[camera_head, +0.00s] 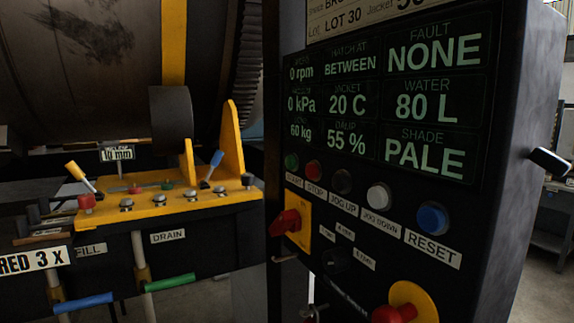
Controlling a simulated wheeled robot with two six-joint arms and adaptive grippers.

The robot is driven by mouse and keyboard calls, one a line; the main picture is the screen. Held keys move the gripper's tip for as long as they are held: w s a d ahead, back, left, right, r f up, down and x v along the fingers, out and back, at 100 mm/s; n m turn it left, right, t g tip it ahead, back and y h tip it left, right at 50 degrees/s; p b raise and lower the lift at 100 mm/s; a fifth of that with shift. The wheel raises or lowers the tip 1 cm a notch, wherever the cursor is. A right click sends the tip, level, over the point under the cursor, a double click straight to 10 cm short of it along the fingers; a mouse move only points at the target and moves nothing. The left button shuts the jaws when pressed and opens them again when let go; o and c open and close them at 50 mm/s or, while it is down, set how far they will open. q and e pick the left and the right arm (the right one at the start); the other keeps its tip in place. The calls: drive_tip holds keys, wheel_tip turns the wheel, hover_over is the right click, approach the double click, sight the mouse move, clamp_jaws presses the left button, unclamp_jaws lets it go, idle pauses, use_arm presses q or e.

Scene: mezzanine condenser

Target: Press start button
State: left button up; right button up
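The control panel (472,215) is a dark upright box standing at the right of the head view. The green start button (291,161) is at the left end of its button row, above a small white label. A red stop button (314,169) sits just right of it. The display (385,100) above reads 0 rpm, hatch at BETWEEN, fault NONE, water 80 L and shade PALE. Neither of my grippers shows.
Below the buttons are a red rotary switch (291,222) on a yellow plate and a red knob (395,313) on a yellow disc. A yellow bench (160,205) with levers and knobs stands at left, before a large dark drum (80,60). A black handle (550,163) sticks out at right.

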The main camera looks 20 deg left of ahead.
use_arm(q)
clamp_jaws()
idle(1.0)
